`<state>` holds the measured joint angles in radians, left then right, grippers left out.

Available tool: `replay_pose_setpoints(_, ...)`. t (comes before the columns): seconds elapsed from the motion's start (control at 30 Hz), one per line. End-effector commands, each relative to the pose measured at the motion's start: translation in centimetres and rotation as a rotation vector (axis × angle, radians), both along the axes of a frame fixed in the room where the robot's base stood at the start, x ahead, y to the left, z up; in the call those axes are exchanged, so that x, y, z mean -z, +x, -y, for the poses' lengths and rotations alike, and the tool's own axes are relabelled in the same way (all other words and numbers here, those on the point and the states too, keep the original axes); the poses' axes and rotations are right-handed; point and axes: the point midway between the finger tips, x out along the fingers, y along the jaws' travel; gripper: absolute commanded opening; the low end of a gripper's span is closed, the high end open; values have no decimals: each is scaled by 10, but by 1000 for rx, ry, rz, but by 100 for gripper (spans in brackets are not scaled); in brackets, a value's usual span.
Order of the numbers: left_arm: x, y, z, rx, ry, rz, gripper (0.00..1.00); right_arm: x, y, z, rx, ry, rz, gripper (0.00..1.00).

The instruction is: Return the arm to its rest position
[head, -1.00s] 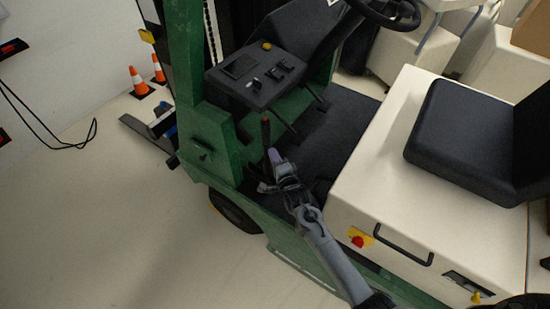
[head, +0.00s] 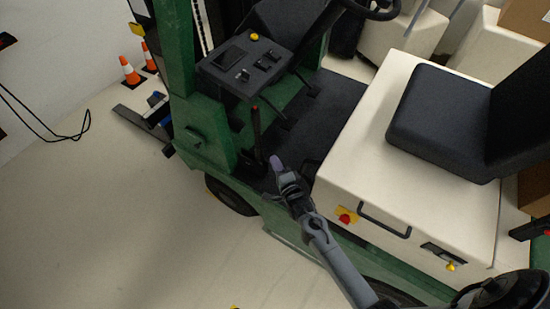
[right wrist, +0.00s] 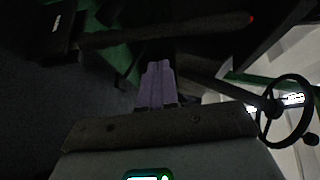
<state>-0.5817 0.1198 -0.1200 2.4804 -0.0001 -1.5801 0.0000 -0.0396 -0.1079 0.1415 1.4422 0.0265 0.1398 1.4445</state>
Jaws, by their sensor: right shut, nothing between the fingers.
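My right gripper (head: 277,163) is shut and empty, its purple-grey fingertips pressed together. It sits low beside the forklift's footwell, just right of a dark upright lever (head: 256,135) with a gap between them in the head view. In the right wrist view the shut fingertips (right wrist: 157,85) point towards a dark bar, the lever (right wrist: 165,30) with a red tip, lying across the top of the picture. My right arm reaches in from the lower right. My left gripper is in neither view.
The green and cream forklift fills the middle, with a control panel (head: 245,65), steering wheel (head: 370,10), black seat (head: 440,120) and cream seat box (head: 370,150) close by the arm. Traffic cones (head: 129,71) stand at the left. The floor at lower left is clear.

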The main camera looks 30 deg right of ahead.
Motion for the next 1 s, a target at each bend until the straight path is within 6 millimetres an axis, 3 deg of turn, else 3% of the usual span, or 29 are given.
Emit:
replay_pose_setpoints(0.43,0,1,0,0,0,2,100,1,-1,0,0,0,-1,0)
replay_pose_setpoints(0.57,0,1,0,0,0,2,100,12,-10,1,0,-2,-21,0)
replay_pose_setpoints(0.77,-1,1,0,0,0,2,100,47,-54,5,-22,-38,-93,0)
replay_pose_setpoints(0.87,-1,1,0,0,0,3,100,39,-83,1,-64,-77,-115,0)
replay_pose_setpoints(1.0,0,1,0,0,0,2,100,25,-119,-18,-164,-224,-272,0)
